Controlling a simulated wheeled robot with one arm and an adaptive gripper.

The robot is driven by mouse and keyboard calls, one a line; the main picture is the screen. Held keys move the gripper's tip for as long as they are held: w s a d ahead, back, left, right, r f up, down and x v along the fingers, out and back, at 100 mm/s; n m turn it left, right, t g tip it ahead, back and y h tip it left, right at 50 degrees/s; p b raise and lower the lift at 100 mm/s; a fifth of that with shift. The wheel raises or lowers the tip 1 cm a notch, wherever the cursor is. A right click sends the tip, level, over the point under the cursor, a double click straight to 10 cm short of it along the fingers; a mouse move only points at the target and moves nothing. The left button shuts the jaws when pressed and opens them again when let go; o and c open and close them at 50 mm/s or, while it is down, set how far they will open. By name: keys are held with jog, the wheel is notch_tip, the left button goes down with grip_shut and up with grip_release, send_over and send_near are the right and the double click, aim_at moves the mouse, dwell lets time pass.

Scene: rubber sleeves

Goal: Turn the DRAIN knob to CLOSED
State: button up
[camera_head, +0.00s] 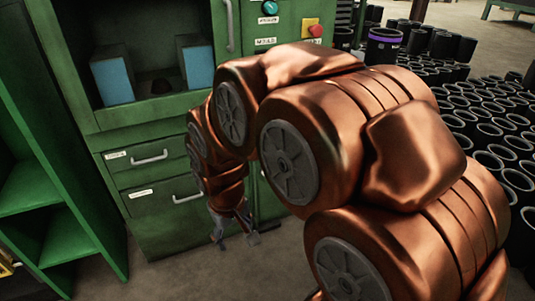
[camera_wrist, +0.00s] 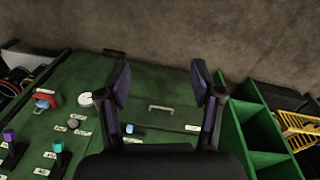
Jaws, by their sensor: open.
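My gripper (camera_head: 233,228) hangs low in front of the green machine (camera_head: 150,112), near its lower drawers, in the head view. In the wrist view my gripper (camera_wrist: 159,80) is open, its two dark fingers wide apart with nothing between them. The machine's green panel (camera_wrist: 95,80) shows there, with a pale round knob (camera_wrist: 85,99), a dark knob (camera_wrist: 73,124), a red control (camera_wrist: 45,99) and a blue-topped lever (camera_wrist: 58,147) to the left. The labels are too small to read, so I cannot tell which knob is DRAIN or how it is set.
A yellow plate with a red button (camera_head: 315,30) and a teal round control (camera_head: 269,7) are on the machine's upper front. Drawers with handles (camera_head: 150,158) are below. Green shelving (camera_head: 62,205) stands left. Many black sleeves (camera_head: 465,110) stand at right.

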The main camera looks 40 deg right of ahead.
jog(key=w+d+f+m+t+h+b, duration=0.1)
jog(key=w+d+f+t+b, duration=0.3)
jog(key=w+d, duration=0.75)
jog(key=w+d+f+m+t+h+b, duration=0.15)
jog(key=w+d+f+t, duration=0.35)
jog(key=w+d, duration=0.7)
jog(key=w+d+f+t+h+b, duration=0.15)
jog(key=d+f+t+b, duration=0.25)
jog(key=d, duration=0.6)
jog(key=w+d+f+t+h+b, duration=0.1)
jog(key=w+d+f+t+b, duration=0.25)
jog(key=d, duration=0.55)
jog(key=f+b+x, duration=0.1)
jog(key=x, duration=0.5)
jog(key=shift+w+d+b, duration=0.15)
jog(key=shift+d+b, duration=0.15)
jog(key=shift+d, duration=0.15)
jog(key=shift+f, duration=0.1)
jog(key=shift+c, duration=0.3)
jog(key=c, duration=1.1)
